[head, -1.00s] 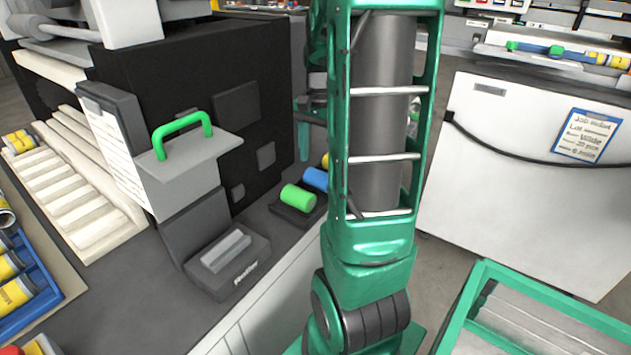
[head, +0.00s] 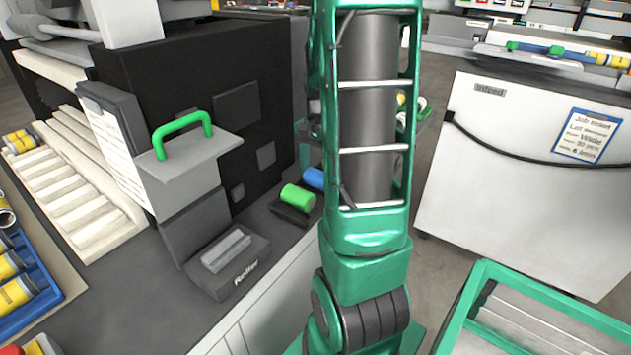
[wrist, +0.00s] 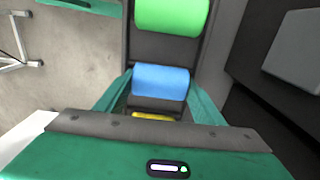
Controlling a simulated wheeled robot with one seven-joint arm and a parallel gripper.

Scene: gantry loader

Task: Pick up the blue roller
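The blue roller (head: 314,179) lies in a dark rack (head: 290,214) on the grey bench, beside a green roller (head: 298,198); my arm hides what is behind it. In the wrist view the blue roller (wrist: 160,82) is in the middle, with the green roller (wrist: 172,15) above it and a sliver of a yellow roller (wrist: 154,116) below. My gripper (wrist: 161,80) is open, one green finger at each end of the blue roller. Whether the fingers touch it is unclear. The gripper is hidden in the head view.
A black machine block (head: 235,100) stands close behind the rack, and a panel with a green handle (head: 183,133) stands to its left. A grey block labelled Roller (head: 229,262) sits in front. A white cabinet (head: 520,160) and green-framed bin (head: 540,310) are at right.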

